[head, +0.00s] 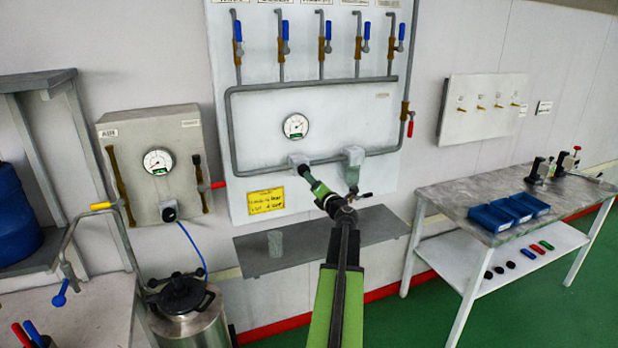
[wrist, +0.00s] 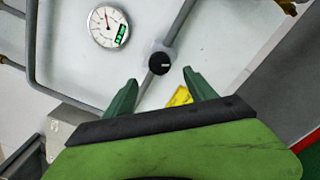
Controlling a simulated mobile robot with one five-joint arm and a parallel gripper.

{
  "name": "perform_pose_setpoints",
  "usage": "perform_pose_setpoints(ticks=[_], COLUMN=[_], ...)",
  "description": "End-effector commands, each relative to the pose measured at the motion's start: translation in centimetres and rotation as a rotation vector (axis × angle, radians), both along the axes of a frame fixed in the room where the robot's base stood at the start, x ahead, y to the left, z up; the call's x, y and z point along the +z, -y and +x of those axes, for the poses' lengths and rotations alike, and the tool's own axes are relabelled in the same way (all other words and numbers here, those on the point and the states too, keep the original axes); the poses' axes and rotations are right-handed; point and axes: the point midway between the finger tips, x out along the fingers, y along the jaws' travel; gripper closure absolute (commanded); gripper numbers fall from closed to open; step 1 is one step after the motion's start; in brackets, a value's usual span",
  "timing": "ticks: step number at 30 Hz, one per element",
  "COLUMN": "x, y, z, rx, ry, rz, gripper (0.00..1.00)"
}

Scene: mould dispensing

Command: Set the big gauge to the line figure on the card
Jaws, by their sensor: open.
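A round white gauge (head: 295,126) with a green display is on the large wall panel, above the pipe. It also shows at the upper left of the wrist view (wrist: 108,25), with a red needle. A yellow handwritten card (head: 266,200) is on the panel's lower left; its writing is too small to read surely. A black knob (wrist: 163,64) with a white mark sits on the pipe below the gauge. My gripper (wrist: 160,88) is open and empty, pointing at the knob. The knob shows between and beyond the fingertips.
A second gauge (head: 158,161) is on the box at left. Several blue-handled valves line the panel's top. A grey shelf (head: 322,240) with a cup (head: 275,243) is below. A table (head: 450,197) with blue trays is at right, a steel pot (head: 190,318) at lower left.

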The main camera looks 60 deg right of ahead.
Motion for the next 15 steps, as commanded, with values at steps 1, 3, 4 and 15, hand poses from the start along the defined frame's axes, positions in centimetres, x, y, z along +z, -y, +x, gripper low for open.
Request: perform_pose_setpoints(ticks=[1,3,4,15], x=[0.0,0.0,0.0,0.0], y=[-1.3,-2.4,-2.8,-5.3], z=[-1.4,-3.0,-3.6,-7.2], rx=[-0.001,-0.001,-0.001,0.001], ry=[0.000,0.000,0.000,-0.001], rz=[0.000,0.000,0.000,0.000], gripper=[0.35,0.35,0.35,0.35])
